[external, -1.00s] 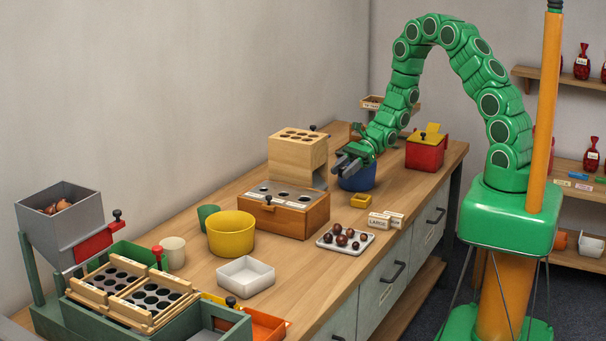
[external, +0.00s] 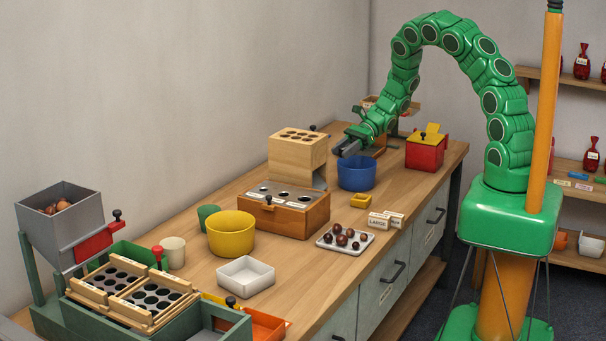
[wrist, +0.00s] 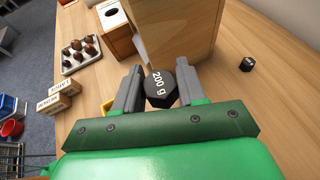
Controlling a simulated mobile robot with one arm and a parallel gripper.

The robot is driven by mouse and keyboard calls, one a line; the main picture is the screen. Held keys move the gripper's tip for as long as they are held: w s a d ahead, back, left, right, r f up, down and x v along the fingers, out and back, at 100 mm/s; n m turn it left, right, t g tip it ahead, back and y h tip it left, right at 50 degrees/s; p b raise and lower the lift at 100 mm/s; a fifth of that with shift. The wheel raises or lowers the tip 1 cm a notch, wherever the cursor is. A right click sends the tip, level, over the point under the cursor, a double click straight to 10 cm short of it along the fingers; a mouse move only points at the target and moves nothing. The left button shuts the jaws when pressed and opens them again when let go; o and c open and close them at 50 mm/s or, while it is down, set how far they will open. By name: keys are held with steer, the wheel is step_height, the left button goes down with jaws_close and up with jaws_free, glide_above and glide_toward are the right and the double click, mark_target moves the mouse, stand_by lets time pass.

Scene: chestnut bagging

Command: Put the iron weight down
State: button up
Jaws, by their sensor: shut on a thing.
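The iron weight (wrist: 160,88) is a dark faceted piece marked "200 g". In the wrist view it sits between the two grey fingers of my gripper (wrist: 158,90), which is shut on it. In the external view my gripper (external: 346,148) is just above and behind the blue bowl (external: 357,173), over the far part of the bench. The weight cannot be made out there. A smaller black weight (wrist: 247,64) stands alone on the wood at the right of the wrist view.
A red box (external: 425,154) is to the right. A chestnut tray (external: 328,244) and label blocks (external: 386,220) lie nearer. Bare wood shows right of the block in the wrist view.

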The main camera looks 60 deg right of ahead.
steer(key=w+d+r+m+t+h, duration=0.1)
steer(key=w+d+r+m+t, duration=0.2)
steer(key=r, duration=0.3)
steer(key=shift+w+r+h, duration=0.3)
steer(key=shift+w+r, duration=0.1)
steer(key=shift+w, duration=0.5)
stand_by(0.3)
steer(key=shift+r, duration=0.1)
